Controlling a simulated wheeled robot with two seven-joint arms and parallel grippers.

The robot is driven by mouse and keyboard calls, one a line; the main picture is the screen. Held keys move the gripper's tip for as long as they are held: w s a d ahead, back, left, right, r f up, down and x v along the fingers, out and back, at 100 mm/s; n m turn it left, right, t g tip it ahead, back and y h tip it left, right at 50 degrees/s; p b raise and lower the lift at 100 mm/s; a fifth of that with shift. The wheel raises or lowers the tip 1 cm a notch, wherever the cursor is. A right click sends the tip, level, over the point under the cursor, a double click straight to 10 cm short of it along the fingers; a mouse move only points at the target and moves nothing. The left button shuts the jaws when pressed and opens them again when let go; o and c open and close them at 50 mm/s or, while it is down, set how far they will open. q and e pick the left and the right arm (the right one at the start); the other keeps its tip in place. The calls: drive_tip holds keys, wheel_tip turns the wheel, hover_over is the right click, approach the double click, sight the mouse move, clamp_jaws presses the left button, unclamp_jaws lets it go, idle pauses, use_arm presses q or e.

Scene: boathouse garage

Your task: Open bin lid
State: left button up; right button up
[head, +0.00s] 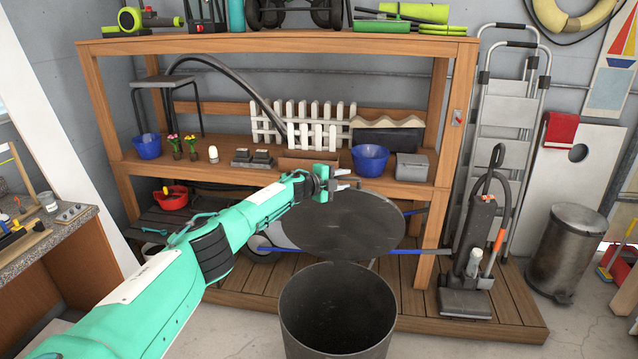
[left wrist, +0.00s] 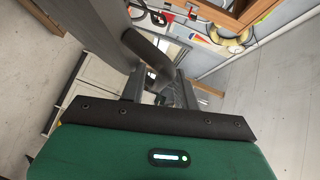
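A dark grey round bin (head: 338,318) stands on the floor at the bottom middle of the head view, its mouth uncovered. Its round dark lid (head: 345,228) is raised and tilted up behind the mouth. My left gripper (head: 350,180), on the green arm from the left, is just above the lid's upper edge. Its two fingers look apart with nothing held between them; whether they touch the lid is unclear. The left wrist view shows the fingers (left wrist: 158,92) spread, with a gap between them. My right gripper is not in view.
A wooden shelf (head: 270,45) with pots, a small white fence and a blue bowl (head: 370,159) stands close behind. A vacuum cleaner (head: 474,255), ladder and metal bin (head: 566,250) are at right. A workbench (head: 48,232) is at left.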

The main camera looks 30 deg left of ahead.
use_arm(q)
drive_tip(key=shift+p+v, duration=0.3)
drive_tip(key=shift+v, duration=0.45)
drive_tip(key=b+v, duration=0.1)
drive_tip(key=v, duration=1)
drive_tip(key=shift+s+b, duration=0.2)
drive_tip(key=shift+b, duration=0.15)
